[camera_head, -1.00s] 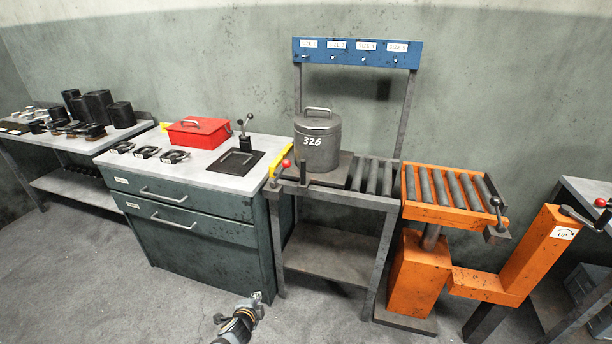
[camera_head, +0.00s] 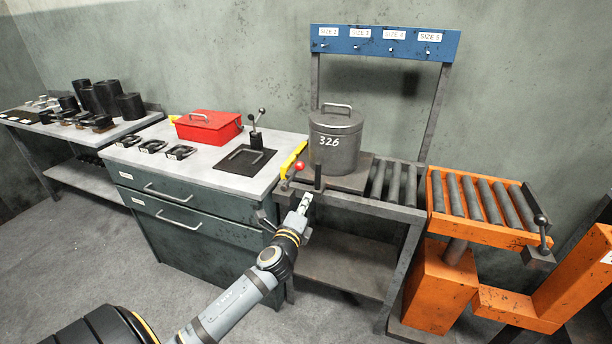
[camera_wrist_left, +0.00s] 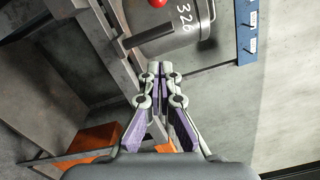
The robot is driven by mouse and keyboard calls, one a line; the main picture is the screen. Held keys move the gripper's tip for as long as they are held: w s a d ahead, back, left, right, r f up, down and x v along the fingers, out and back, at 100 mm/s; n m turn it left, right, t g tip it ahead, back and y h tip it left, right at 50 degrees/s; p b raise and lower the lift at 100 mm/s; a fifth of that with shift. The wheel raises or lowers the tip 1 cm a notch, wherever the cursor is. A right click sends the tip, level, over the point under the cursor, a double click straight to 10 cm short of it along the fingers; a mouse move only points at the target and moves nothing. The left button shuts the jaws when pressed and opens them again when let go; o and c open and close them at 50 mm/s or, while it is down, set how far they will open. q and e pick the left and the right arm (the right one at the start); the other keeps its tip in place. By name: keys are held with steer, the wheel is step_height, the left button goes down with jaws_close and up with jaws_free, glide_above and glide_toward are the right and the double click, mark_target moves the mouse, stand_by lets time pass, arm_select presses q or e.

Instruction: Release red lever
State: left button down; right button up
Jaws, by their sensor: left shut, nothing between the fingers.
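The red lever has a round red knob (camera_head: 299,166) on a dark handle. It stands at the front left corner of the grey roller table, beside a dark upright post (camera_head: 318,178). The knob also shows at the top edge of the left wrist view (camera_wrist_left: 157,3). My left gripper (camera_head: 307,197) is shut and empty, just below and in front of the knob and post. In the left wrist view, its closed fingertips (camera_wrist_left: 160,67) point toward the table's edge and appear apart from the knob. My right gripper is not in view.
A grey lidded pot marked 326 (camera_head: 335,143) stands on the table behind the lever. A yellow piece (camera_head: 292,160) lies close on the left, beside the drawer cabinet (camera_head: 190,208). An orange roller stand (camera_head: 440,270) is at the right. Open floor lies at the lower left.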

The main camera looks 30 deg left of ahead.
mark_target(292, 176)
arm_select(q)
steer(key=p+x, duration=0.1)
steer(key=x, duration=0.8)
steer(key=shift+w+a+r, duration=0.1)
steer(key=shift+w+a, duration=0.05)
steer(key=shift+w, duration=0.2)
steer(key=a, duration=0.2)
steer(key=a+r+p, duration=0.1)
steer(key=shift+a, duration=0.4)
